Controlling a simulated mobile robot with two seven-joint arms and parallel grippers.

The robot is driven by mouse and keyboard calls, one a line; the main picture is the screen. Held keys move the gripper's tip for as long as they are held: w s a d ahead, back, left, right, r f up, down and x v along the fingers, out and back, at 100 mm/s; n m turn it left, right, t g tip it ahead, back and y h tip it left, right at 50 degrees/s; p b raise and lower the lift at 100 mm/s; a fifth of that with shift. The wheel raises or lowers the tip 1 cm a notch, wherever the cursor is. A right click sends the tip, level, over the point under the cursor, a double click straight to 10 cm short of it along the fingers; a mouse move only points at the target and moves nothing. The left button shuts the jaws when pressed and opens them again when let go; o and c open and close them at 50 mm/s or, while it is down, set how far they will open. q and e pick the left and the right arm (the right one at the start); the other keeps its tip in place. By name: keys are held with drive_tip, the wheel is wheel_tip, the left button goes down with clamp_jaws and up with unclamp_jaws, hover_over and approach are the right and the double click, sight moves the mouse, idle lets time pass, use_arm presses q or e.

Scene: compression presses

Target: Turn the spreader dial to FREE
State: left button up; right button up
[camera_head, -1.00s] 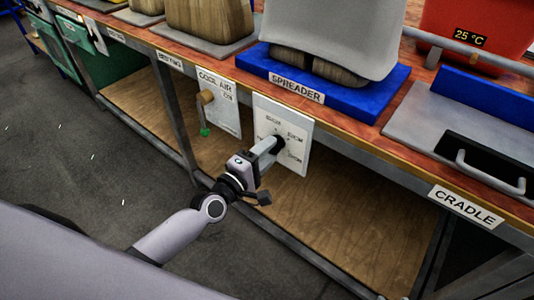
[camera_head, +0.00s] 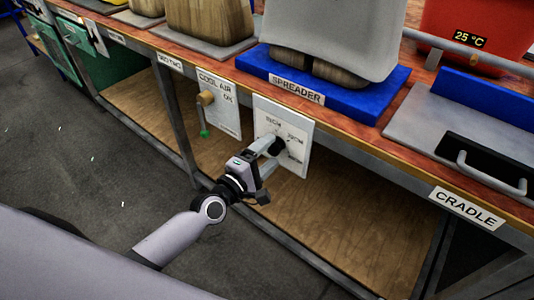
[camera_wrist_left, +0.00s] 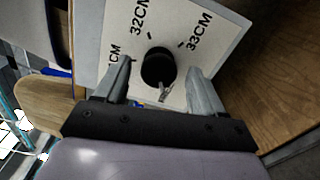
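The spreader dial is a black round knob (camera_head: 279,146) on a white panel (camera_head: 298,165) on the bench front, below the SPREADER label (camera_head: 297,89). My left gripper (camera_head: 273,149) is at the dial. In the left wrist view, the dial (camera_wrist_left: 158,67) sits between the fingers of my open left gripper (camera_wrist_left: 162,82), with a gap on both sides. A small metallic piece (camera_wrist_left: 165,93) shows at the dial's lower edge. The panel (camera_wrist_left: 190,22) reads 32CM and 33CM, with another CM mark partly hidden at left. I cannot read FREE. My right gripper is not in view.
A COOL AIR panel (camera_head: 224,112) with a wooden knob (camera_head: 206,97) and a green-tipped hanging part is left of the dial panel. The CRADLE tray (camera_head: 410,117) with a handle is at right. A wooden lower shelf (camera_head: 330,220) lies beneath the bench.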

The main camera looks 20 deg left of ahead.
use_arm(q)
drive_tip(key=v, duration=0.7)
drive_tip(key=shift+p, duration=0.3)
idle(0.3)
drive_tip(key=s+f+m+g+y, duration=0.25)
drive_tip(key=s+f+m, duration=0.25)
drive_tip(key=s+m, duration=0.35)
drive_tip(key=s+f+m+g+y, duration=0.1)
drive_tip(key=s+f+m+g, duration=0.35)
drive_tip(key=s+m, duration=0.35)
wheel_tip(320, 180, up, 12)
drive_tip(key=a+m+p, duration=0.2)
drive_tip(key=p, duration=1.4)
drive_tip(key=shift+r, duration=0.2)
